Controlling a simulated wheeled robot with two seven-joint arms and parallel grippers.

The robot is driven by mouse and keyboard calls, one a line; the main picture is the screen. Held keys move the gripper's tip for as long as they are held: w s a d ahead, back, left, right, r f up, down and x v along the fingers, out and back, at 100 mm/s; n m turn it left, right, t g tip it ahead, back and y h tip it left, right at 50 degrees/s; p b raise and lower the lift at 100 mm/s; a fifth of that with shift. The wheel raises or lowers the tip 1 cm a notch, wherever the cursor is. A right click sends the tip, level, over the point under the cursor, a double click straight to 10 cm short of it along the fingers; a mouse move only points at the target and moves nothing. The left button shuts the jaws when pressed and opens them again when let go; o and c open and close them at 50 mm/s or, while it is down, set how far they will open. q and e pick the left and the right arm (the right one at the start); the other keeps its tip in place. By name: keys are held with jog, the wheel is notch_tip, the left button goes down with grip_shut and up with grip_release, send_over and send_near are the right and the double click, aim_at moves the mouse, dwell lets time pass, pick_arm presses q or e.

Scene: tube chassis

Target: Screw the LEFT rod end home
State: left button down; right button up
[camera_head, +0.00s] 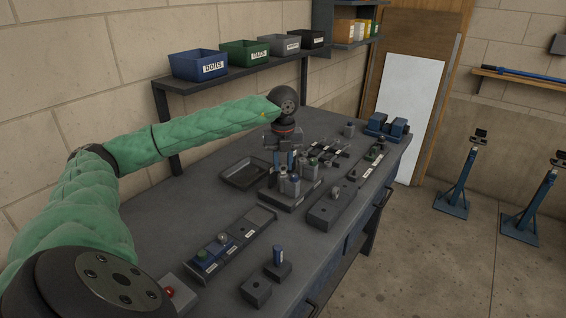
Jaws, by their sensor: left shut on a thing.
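My left gripper (284,163) points down over the middle of the workbench, below its dark round wrist. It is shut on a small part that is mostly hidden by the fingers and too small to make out. Just below and in front of it is a dark block (287,202) holding several small upright grey cylinders (294,186), some with coloured tops. I cannot tell whether the gripper touches them. I cannot tell the left rod end apart from the other small parts. My right gripper is not in view.
A shallow dark tray (238,178) lies left of the gripper. A long labelled holder (245,232) and small blocks (256,290) are near the front. Another dark block (327,214) lies to the right. A blue fixture (387,126) stands at the far end. Labelled bins (198,65) stand on a shelf.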

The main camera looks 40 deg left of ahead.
pick_arm(q)
jog(key=n, duration=0.4)
jog(key=shift+r, duration=0.1)
jog(key=n, duration=0.3)
jog(key=shift+n, duration=0.3)
jog(key=shift+a+n, duration=0.1)
jog(key=shift+n, duration=0.8)
jog(key=shift+n+p, duration=0.35)
jog(key=shift+n, duration=0.65)
jog(key=n, duration=0.3)
